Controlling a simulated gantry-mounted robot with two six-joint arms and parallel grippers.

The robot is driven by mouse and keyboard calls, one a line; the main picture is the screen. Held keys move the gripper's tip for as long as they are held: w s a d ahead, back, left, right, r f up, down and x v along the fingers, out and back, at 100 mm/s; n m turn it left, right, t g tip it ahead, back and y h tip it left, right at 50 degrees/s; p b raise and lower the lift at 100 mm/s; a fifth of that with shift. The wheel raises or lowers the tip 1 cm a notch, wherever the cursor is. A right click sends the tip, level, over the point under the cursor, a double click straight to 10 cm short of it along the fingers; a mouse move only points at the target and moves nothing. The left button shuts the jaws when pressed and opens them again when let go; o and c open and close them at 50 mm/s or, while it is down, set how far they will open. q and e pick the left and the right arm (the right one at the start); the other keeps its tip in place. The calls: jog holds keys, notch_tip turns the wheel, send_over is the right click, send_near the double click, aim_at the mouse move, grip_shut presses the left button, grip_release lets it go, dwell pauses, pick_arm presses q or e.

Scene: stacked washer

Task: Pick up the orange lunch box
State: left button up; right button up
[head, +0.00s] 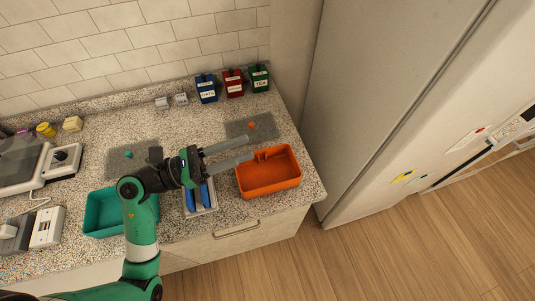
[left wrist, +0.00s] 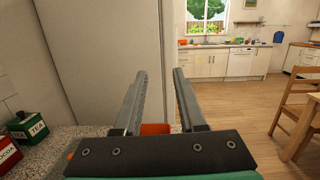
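The orange lunch box (head: 269,178) is an open rectangular box on the speckled counter near its right front corner. My left gripper (head: 250,149) is open and empty, its two fingers pointing right. In the head view its fingertips overlap the area at the back left of the box; I cannot tell whether they touch it. In the left wrist view, the gripper (left wrist: 160,75) shows its fingers spread apart, with a small part of the orange box (left wrist: 156,128) visible low between them. My right gripper is not in view.
A teal box (head: 100,213) and a grey tray with blue items (head: 205,209) stand left of the orange box. Blue, red and green tins (head: 233,84) stand at the back. A tall fridge (head: 370,110) is to the right. A grey mat (head: 262,130) lies behind the box.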

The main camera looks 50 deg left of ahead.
aim_at(266, 187)
pick_arm(q)
jog(key=s+f+g+y, duration=0.1)
jog(key=s+f+g, duration=0.2)
jog(key=f, duration=0.5)
jog(key=s+f+g+y, duration=0.2)
jog(key=s+f+g, duration=0.1)
jog(key=f, duration=0.5)
jog(key=shift+m, duration=0.3)
jog(key=x, duration=0.5)
jog(key=shift+w+r+b, duration=0.25)
jog(key=shift+w+b, duration=0.15)
jog(key=shift+w, duration=0.25)
jog(key=shift+t+h, duration=0.3)
jog(key=shift+a+b+x, duration=0.2)
jog(key=shift+b+x, duration=0.05)
jog(key=shift+x, duration=1.15)
jog(key=shift+a+b+x, duration=0.15)
jog(key=shift+b+x, duration=0.05)
jog(key=shift+x, duration=1.25)
jog(key=shift+w, duration=0.1)
grip_shut()
